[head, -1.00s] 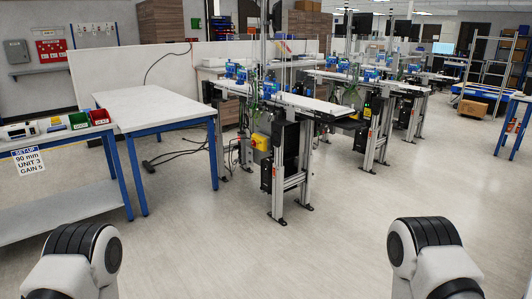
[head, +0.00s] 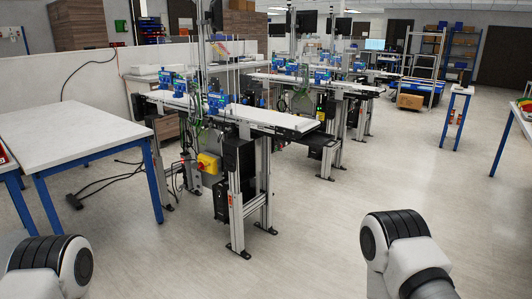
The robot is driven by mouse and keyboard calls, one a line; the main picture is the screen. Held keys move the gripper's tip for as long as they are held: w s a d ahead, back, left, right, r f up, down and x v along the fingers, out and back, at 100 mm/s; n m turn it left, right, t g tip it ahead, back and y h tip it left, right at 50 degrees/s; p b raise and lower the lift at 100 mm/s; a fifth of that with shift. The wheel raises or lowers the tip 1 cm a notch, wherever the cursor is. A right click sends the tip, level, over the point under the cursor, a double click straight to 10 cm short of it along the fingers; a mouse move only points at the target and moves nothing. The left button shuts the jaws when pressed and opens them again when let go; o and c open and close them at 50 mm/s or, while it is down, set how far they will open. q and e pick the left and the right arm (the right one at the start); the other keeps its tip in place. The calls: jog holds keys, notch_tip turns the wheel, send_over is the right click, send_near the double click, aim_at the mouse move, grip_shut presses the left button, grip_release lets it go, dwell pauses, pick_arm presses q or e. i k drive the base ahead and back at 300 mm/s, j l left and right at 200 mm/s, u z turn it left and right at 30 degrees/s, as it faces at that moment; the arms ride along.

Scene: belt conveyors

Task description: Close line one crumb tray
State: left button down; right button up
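The nearest belt conveyor (head: 268,118) stands in the middle of the head view, with a white belt on a grey metal frame. A second conveyor (head: 320,84) runs behind it. A dark, flat, tray-like part (head: 322,143) shows low beyond the near conveyor's right end. I cannot tell whether it is the crumb tray, which line it belongs to, or how far out it sits. No line number is readable. Only my arm links show at the bottom left and right; both grippers are out of view.
A white table with blue legs (head: 75,128) stands at the left, with black cables (head: 105,180) on the floor beside it. A yellow switch box (head: 208,163) is on the near conveyor. A cardboard box (head: 410,101) stands at the back right. The floor (head: 335,215) in front is clear.

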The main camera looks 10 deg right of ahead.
aim_at(318, 140)
jog(key=i+l+z, duration=0.2)
jog(key=i+z, duration=1.05)
jog(key=k+j, duration=0.05)
